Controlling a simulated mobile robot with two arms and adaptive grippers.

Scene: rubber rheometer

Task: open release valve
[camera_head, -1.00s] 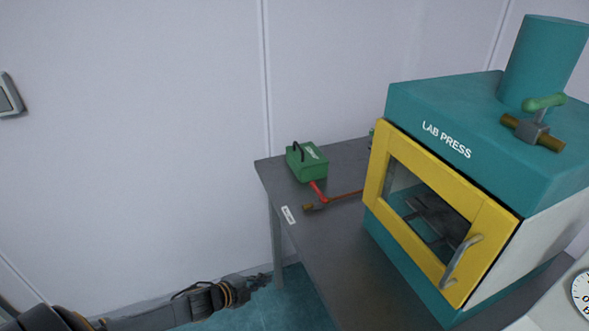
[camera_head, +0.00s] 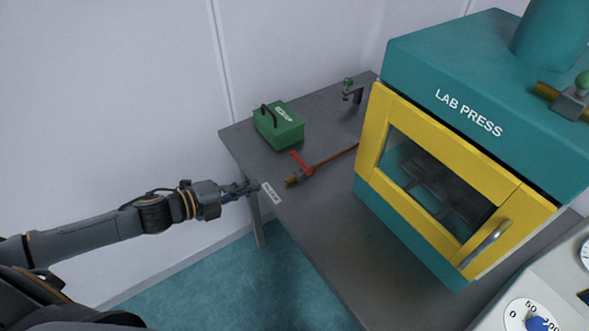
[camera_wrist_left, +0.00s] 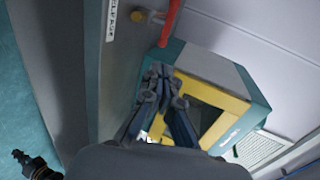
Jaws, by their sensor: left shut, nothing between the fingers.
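The release valve is a red lever (camera_head: 301,162) on a brass fitting (camera_head: 293,180) at the end of a copper pipe, on the grey table near its left edge.
A green box (camera_head: 279,125) with a dark handle stands behind the valve. The teal lab press (camera_head: 470,70) with a closed yellow-framed door (camera_head: 375,140) fills the right. A small green-topped fitting (camera_head: 348,84) stands at the back. Bare table (camera_head: 320,235) lies in front of the pipe.

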